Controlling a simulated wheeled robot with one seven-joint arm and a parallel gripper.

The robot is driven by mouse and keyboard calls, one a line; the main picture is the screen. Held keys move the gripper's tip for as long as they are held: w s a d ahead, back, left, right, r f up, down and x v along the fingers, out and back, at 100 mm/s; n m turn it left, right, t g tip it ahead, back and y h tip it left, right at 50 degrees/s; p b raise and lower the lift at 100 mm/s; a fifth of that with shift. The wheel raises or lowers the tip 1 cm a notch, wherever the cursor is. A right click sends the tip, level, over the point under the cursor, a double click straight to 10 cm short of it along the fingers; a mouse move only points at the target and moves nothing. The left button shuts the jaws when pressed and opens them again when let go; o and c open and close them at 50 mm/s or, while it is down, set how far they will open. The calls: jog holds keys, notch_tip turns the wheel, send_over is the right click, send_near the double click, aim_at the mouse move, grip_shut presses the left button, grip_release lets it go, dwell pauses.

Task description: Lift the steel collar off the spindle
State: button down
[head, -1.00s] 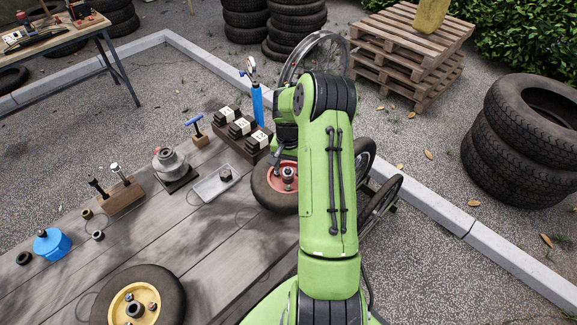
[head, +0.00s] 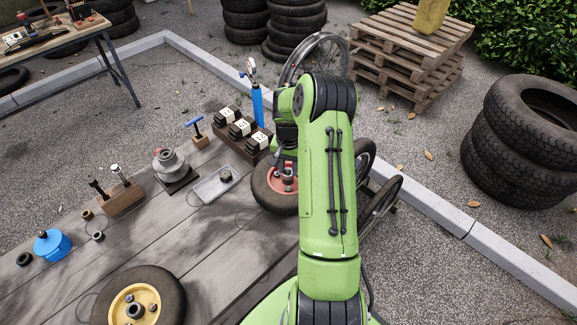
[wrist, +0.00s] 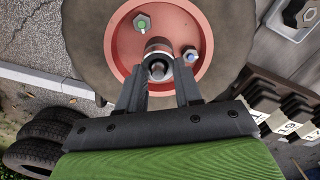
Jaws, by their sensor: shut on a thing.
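The steel collar (wrist: 147,61) shows in the wrist view as a bright ring around the dark spindle (wrist: 158,69), at the middle of a red wheel hub (wrist: 182,20). My gripper (wrist: 159,77) is shut on the collar, with one finger on each side of it. The collar still surrounds the spindle; I cannot tell if it has risen at all. In the head view the red-hubbed wheel (head: 262,192) lies flat on the cart deck, and my arm hides part of it.
A grey tray (head: 204,191) with a nut stands left of the wheel. A wooden block row with numbered dark blocks (head: 241,128) and a blue bottle (head: 257,104) stand behind it. A yellow-hubbed wheel (head: 160,287) lies at the front. Bare deck (head: 215,245) is clear between the wheels.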

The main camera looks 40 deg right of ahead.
jog(key=shift+r+p, duration=1.2)
jog(key=shift+r, duration=0.8)
